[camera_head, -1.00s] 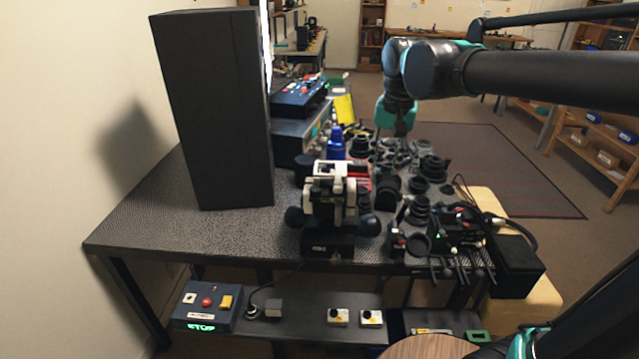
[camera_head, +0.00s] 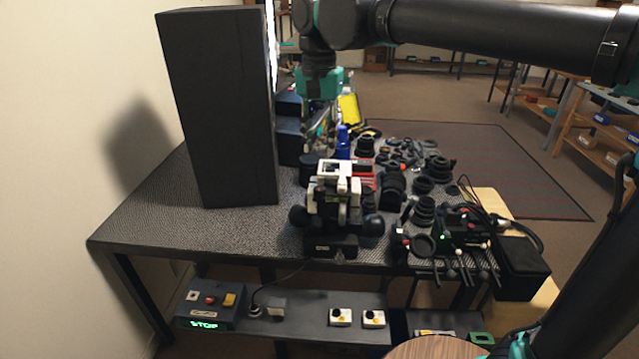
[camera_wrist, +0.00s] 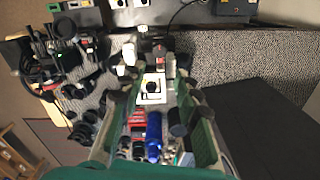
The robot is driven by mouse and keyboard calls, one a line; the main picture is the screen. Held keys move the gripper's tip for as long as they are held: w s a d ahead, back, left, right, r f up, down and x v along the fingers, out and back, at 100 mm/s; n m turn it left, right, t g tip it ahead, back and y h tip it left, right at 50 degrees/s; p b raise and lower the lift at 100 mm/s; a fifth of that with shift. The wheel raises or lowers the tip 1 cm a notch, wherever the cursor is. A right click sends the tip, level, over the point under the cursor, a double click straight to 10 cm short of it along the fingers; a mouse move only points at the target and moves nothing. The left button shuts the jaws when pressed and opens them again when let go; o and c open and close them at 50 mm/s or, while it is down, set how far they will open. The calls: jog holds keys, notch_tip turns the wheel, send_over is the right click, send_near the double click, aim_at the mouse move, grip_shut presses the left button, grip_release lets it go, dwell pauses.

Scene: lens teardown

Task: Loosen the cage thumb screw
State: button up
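A black-and-white bench device (camera_head: 335,205) with round dark knobs on its sides stands near the front edge of the table. In the wrist view its white frame (camera_wrist: 152,97) lies between my fingers, well below them. I cannot make out which part is the cage thumb screw; it is too small or hidden. My gripper (camera_head: 319,146) hangs above and behind the device, apart from it. In the wrist view my gripper (camera_wrist: 160,90) has its two fingers wide apart with nothing held between them.
A tall dark box (camera_head: 220,110) stands close on the left. A blue bottle (camera_head: 343,142) is behind the device. Several dark lens parts (camera_head: 405,150) crowd the right of the table (camera_head: 150,225). The table's left front is clear. A stop-button box (camera_head: 208,305) sits on the lower shelf.

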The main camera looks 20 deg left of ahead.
aim_at(319, 188)
notch_tip(319, 188, down, 11)
jog(key=shift+f, duration=0.1)
dwell(0.3)
grip_shut()
